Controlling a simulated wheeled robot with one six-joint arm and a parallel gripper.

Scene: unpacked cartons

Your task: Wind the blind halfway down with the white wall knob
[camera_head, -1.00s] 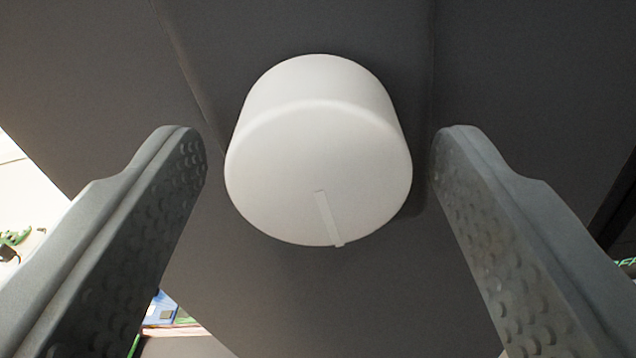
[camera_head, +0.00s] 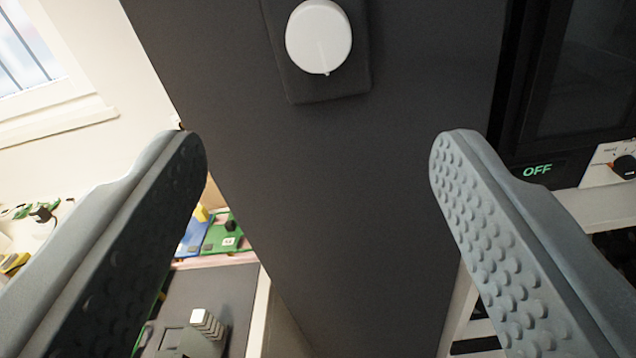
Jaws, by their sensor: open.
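The white knob (camera_head: 318,38) is a round dial on a dark backing plate (camera_head: 330,86), fixed to a dark grey upright panel (camera_head: 330,170). It sits at the top middle of the view, beyond my fingertips. A thin pointer line on its face points down and slightly right. My gripper (camera_head: 318,145) is open and empty. Its two grey dimpled fingers stand wide apart at left and right, with the knob above and beyond the gap, touching neither. A window (camera_head: 35,55) shows at the upper left. No blind can be made out in the visible part of it.
At right stands a dark appliance with a green OFF display (camera_head: 537,170) and a small black knob (camera_head: 625,167) beside it. Lower left are a dark surface (camera_head: 215,290) with a grey stepped object (camera_head: 200,335), and green and blue boards (camera_head: 222,232). The space before the panel is clear.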

